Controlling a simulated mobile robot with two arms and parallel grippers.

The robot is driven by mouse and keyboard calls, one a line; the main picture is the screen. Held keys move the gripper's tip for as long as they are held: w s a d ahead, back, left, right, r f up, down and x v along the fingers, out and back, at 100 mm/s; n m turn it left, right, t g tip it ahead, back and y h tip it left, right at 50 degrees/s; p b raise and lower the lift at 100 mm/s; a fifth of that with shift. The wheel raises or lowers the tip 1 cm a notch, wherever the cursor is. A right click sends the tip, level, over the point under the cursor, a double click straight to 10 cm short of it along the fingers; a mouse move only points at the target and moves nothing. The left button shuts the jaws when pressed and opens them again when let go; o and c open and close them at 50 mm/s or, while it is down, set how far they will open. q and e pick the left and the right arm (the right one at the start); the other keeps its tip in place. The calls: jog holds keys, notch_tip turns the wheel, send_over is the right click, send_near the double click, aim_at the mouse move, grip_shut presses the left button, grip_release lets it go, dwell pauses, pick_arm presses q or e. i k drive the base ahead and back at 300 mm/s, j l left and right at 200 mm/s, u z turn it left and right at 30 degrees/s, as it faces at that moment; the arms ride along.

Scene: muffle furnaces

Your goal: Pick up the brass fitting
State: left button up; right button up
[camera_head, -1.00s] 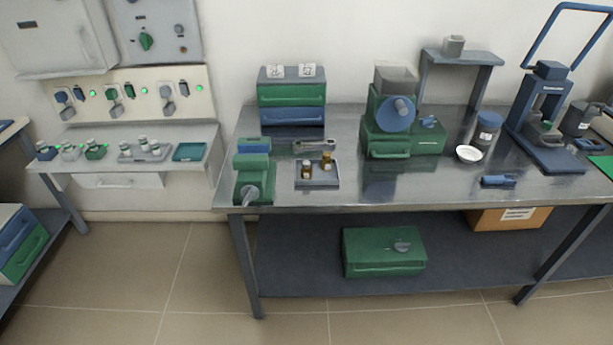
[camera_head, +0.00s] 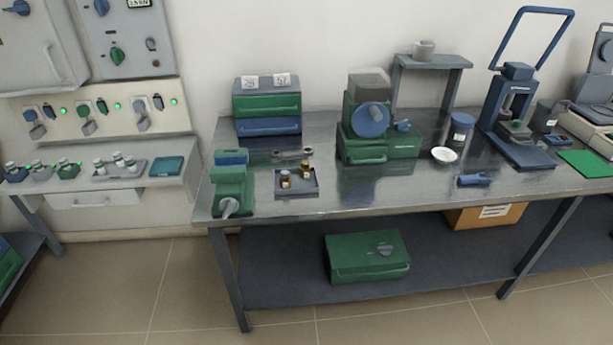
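Two small brass-and-brown pieces stand on a small grey tray (camera_head: 300,193) near the front left of the metal workbench (camera_head: 400,195). One small piece (camera_head: 285,180) is at the tray's left, and the other brass-coloured piece (camera_head: 305,169) is at its back right. They are too small to tell for certain which is the brass fitting. Both stand upright and apart from each other. Neither of my grippers shows in the head view.
A green vise-like device (camera_head: 232,188) stands left of the tray, and a wrench-like tool (camera_head: 291,154) lies behind it. A green machine with a blue disc (camera_head: 371,120) stands to the right.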

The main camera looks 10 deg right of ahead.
aim_at(285, 183)
jog(key=i+l, duration=0.4)
jog(key=i+l+u, duration=0.15)
jog(key=u, duration=0.25)
jog(key=i+l+u, duration=0.1)
jog(key=l+u, duration=0.25)
jog(key=i+l+u, duration=0.1)
jog(key=l+u, duration=0.3)
jog(key=j, duration=0.1)
